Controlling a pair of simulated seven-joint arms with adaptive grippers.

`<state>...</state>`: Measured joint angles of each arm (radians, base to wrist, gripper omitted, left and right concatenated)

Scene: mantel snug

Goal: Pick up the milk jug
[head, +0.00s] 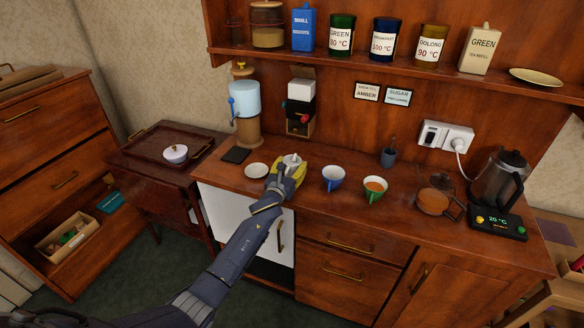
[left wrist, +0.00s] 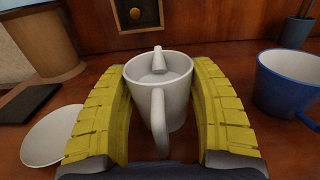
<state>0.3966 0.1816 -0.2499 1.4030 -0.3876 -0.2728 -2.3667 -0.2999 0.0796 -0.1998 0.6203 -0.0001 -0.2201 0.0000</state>
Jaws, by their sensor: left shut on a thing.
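The white milk jug (left wrist: 156,100) stands on the wooden counter, upright, with its handle facing my wrist and a small spout-like piece at its far rim. In the head view the jug (head: 292,160) is partly hidden by my gripper. My left gripper (head: 288,172) is shut on the jug. Its ridged yellow pads press on both sides of the body in the left wrist view (left wrist: 160,90). My right gripper is in neither view.
A white saucer (head: 256,170) lies left of the jug. A blue cup (head: 333,178) and a green cup (head: 374,190) stand to the right. A dispenser (head: 245,100) and a black mat (head: 236,155) are behind left. A shelf (head: 400,72) with canisters hangs above.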

